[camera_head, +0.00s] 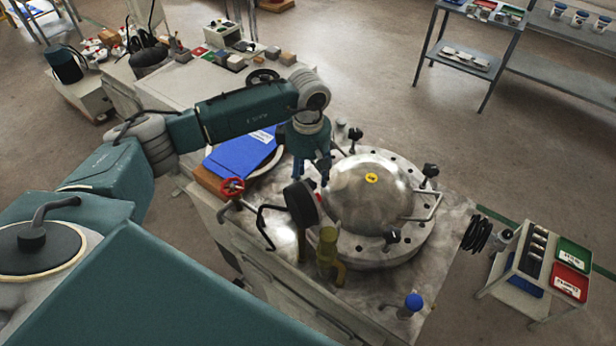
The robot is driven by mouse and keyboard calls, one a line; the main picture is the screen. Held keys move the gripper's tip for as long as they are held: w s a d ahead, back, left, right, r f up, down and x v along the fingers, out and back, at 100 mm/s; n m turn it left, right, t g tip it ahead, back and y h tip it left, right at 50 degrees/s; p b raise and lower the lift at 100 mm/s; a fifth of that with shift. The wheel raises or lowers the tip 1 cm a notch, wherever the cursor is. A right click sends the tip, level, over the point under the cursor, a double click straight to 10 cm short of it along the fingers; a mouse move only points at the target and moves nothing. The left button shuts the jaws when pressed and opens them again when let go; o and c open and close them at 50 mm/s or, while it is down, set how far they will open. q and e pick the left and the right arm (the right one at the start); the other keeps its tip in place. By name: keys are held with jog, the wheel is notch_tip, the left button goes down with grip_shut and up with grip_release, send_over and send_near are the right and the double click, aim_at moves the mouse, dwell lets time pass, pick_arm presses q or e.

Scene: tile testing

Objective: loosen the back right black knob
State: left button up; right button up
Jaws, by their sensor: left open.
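A shiny metal dome (365,192) with a yellow label sits on a round bolted flange (376,250) on a metal-topped bench. Black knobs stand around the flange: one at the back right (430,171), one at the back (355,134) and one at the front right (391,238). My left gripper (312,176) is open, pointing down just left of the dome, behind a dark round gauge (301,203). It is apart from the back right knob, with the dome between them. Whether it touches anything is unclear. My right gripper is not in view.
A red valve wheel (232,186), a blue folder (240,153), a brass-coloured fitting (329,256) and a blue-capped item (413,302) crowd the bench. A metal handle (432,208) rises at the flange's right. A small cart (535,262) stands right; floor beyond the bench is open.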

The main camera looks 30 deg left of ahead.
pick_arm(q)
jog(key=shift+f, duration=0.75)
jog(key=c, duration=1.2)
jog(key=shift+o, duration=0.2)
